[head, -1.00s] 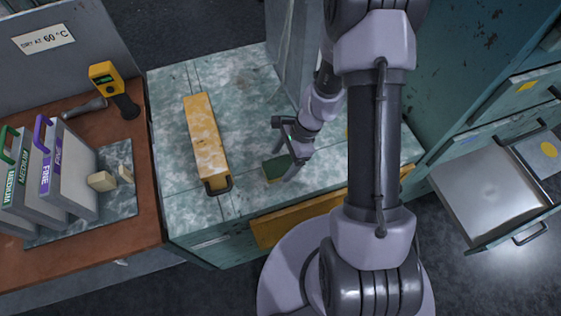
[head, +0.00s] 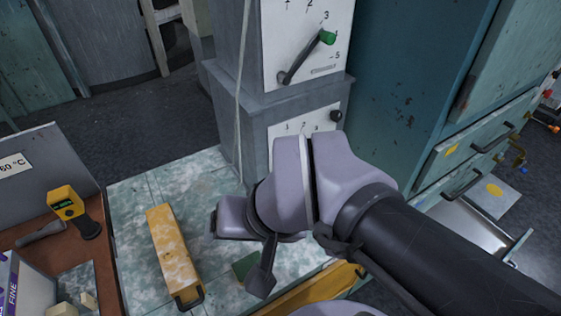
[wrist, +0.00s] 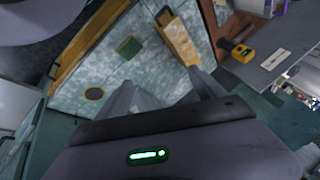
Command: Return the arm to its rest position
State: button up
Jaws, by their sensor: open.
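My arm is raised over the tiled bench (head: 135,215) and its upper links fill the middle and right of the head view. My gripper (wrist: 163,80) shows in the wrist view with its two fingers apart and nothing between them. It points over the bench top from above, clear of the things on it.
A yellow bar (head: 168,250) with a dark handle and a small green block (head: 246,266) lie on the bench. A grey cabinet with dial levers (head: 310,60) stands behind. Teal drawers (head: 470,150), one open, stand right. A yellow meter (head: 66,202) stands left.

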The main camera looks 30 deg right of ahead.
notch_tip(320, 180, down, 11)
jog(key=s+b, duration=0.1)
jog(key=b, duration=1.1)
jog(key=shift+n, duration=0.4)
jog(key=shift+a+f, duration=0.1)
jog(key=shift+f, duration=0.05)
